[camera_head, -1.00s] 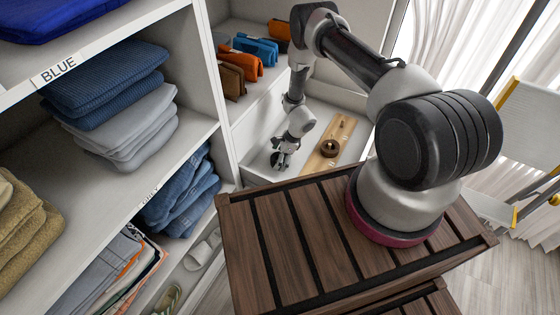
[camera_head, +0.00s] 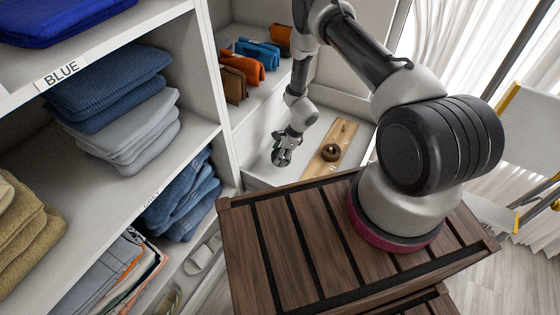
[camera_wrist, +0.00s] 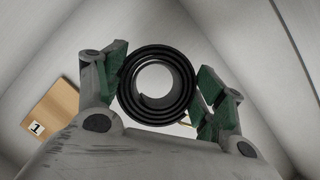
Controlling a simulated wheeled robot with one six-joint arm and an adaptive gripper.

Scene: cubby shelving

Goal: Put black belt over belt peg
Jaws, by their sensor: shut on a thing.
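My gripper (camera_head: 285,147) is shut on the black belt, a rolled black coil (camera_wrist: 187,86) with an open centre. In the wrist view the coil sits between the two green-padded fingers of my gripper (camera_wrist: 160,88). In the head view the belt (camera_head: 281,157) is small and partly hidden by the fingers, above the white compartment floor and left of the wooden peg board (camera_head: 347,133). A brown rolled belt (camera_head: 331,153) sits on that board. The pegs are too small to make out clearly. In the wrist view a board corner (camera_wrist: 62,103) with a "1" label shows at left.
Orange, blue and brown folded items (camera_head: 247,70) stand on the shelf behind. A white divider (camera_head: 212,80) separates the folded clothes at left from this compartment. A slatted wooden crate top (camera_head: 290,235) lies in front, below my arm.

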